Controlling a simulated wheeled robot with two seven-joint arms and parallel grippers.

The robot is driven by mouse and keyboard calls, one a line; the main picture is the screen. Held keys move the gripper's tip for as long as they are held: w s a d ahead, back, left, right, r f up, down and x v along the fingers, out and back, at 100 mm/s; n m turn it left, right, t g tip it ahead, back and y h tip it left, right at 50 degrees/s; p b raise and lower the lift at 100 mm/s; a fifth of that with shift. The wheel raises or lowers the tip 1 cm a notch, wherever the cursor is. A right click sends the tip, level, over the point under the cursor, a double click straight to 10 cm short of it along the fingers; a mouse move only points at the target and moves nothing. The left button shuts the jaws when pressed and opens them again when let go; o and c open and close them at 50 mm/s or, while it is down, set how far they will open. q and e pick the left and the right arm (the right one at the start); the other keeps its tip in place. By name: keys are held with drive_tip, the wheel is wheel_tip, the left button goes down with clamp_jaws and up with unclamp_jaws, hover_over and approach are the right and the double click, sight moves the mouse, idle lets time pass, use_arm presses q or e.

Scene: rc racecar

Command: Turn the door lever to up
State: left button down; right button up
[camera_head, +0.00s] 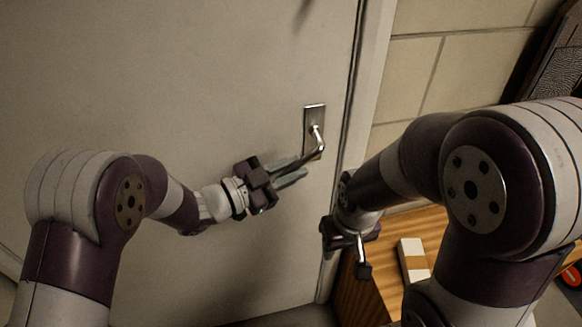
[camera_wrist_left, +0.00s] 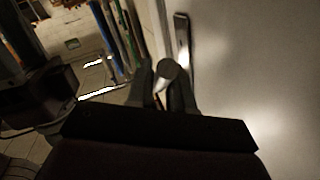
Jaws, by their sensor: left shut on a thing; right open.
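The metal door lever (camera_head: 317,140) is mounted on an upright plate (camera_head: 314,114) near the right edge of the pale door (camera_head: 190,75). In the head view the lever slants down and left from its pivot. My left gripper (camera_head: 301,168) is shut on the lever. In the left wrist view the round end of the lever (camera_wrist_left: 167,69) shows between the fingers of my left gripper (camera_wrist_left: 164,85), with the plate (camera_wrist_left: 182,45) just beyond. My right gripper (camera_head: 347,257) is open and empty, below and right of the lever, near a wooden surface.
A wooden surface (camera_head: 432,223) with a pale box (camera_head: 413,259) on it stands right of the door. A tiled wall (camera_head: 460,65) rises behind. The door surface left of the lever is clear. Several upright coloured items (camera_wrist_left: 115,38) show in the left wrist view.

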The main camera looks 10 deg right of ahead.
use_arm(q)
drive_tip(key=r+y+p, duration=0.1)
drive_tip(key=y+p, duration=0.1)
drive_tip(key=p, duration=0.3)
drive_tip(key=a+r+m+g+y+p, duration=0.1)
drive_tip(key=r+y+p, duration=0.1)
drive_tip(key=p, duration=0.3)
drive_tip(key=r+y+p, duration=0.2)
drive_tip(key=p, duration=0.3)
drive_tip(key=shift+a+g, duration=0.25)
drive_tip(key=shift+g, duration=0.05)
drive_tip(key=shift+m+y+p, duration=0.3)
drive_tip(key=shift+y+p, duration=0.3)
drive_tip(key=shift+p, duration=0.35)
drive_tip(key=c, duration=1.1)
unclamp_jaws()
drive_tip(key=p+v, duration=0.1)
drive_tip(key=v, duration=1.1)
drive_tip(key=shift+a+r, duration=0.25)
drive_tip(key=shift+s+f, duration=0.1)
